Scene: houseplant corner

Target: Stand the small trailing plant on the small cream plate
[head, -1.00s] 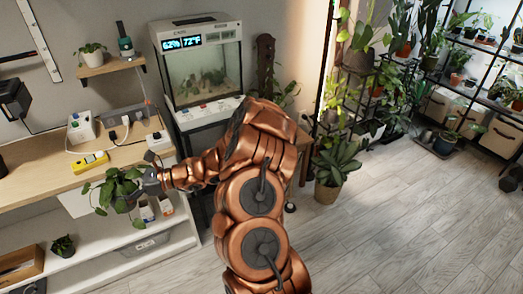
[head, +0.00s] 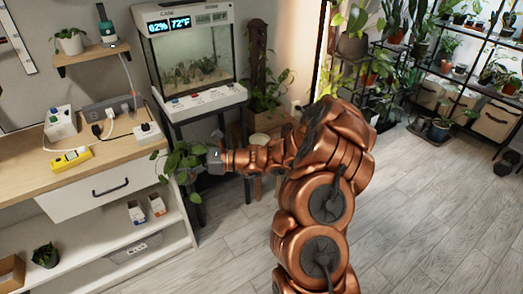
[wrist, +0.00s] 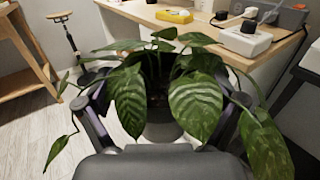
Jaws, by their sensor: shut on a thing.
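The small trailing plant (head: 182,158) has broad green leaves that hang over its pot. My gripper (head: 203,164) is shut on it and holds it in the air, in front of the right end of the wooden counter. In the wrist view the plant (wrist: 195,100) fills the middle, and its dark grey pot (wrist: 162,132) sits between the fingers of my gripper (wrist: 160,120), partly hidden by leaves. A pale, round, flat thing (head: 261,138), which looks like the small cream plate, shows behind my forearm on a wooden stool, to the right of the plant.
The counter (head: 100,160) with a white drawer (head: 95,192) stands left of the plant. A fish tank (head: 190,55) on a dark stand is behind it. Plant shelves (head: 465,70) stand at the far right. The wooden floor (head: 420,210) at right is clear.

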